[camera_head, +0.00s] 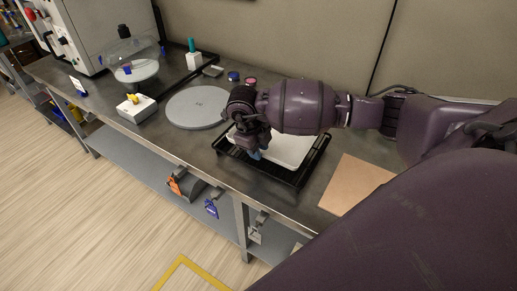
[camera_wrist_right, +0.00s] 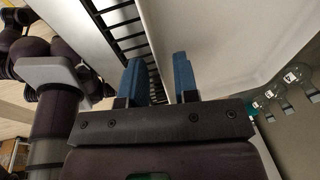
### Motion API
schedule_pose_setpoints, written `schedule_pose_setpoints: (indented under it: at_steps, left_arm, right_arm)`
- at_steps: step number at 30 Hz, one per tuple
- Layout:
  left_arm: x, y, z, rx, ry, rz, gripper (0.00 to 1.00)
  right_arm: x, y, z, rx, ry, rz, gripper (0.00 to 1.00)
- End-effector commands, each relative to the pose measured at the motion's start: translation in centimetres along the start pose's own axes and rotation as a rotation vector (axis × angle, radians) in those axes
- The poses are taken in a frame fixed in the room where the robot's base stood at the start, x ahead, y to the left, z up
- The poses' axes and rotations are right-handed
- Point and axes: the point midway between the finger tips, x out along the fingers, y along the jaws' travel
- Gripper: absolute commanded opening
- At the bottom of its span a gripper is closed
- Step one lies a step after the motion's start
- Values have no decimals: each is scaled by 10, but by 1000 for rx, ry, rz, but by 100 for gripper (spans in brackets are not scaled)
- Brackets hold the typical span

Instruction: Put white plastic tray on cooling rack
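The white plastic tray (camera_head: 292,150) is over the black cooling rack (camera_head: 272,172), within its outline, and looks flat on it. My right arm and hand hide its back and left parts. My right gripper (camera_head: 255,154) is at the tray's near left edge. In the right wrist view, the gripper's blue fingertips (camera_wrist_right: 158,80) are apart, with the edge of the white tray (camera_wrist_right: 215,35) running between them and bars of the rack (camera_wrist_right: 122,25) behind. I cannot tell if either finger touches the tray. My left gripper is not in view.
A round grey disc (camera_head: 196,107) lies left of the rack. A tan board (camera_head: 355,184) lies to its right. A white box (camera_head: 136,108) and a clear domed vessel (camera_head: 135,70) stand farther left. The wall is close behind the bench.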

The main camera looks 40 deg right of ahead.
Motion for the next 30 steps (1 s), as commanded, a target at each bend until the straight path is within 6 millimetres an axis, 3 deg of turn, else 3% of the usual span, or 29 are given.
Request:
schedule_pose_setpoints:
  at_steps: [16,22,30]
  left_arm:
    - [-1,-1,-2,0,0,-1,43]
    - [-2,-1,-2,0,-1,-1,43]
    - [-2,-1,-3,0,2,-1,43]
  right_arm:
    - [-96,0,0,0,-4,-3,28]
    - [-114,0,0,-1,-2,-2,28]
    - [-116,0,0,0,-1,0,28]
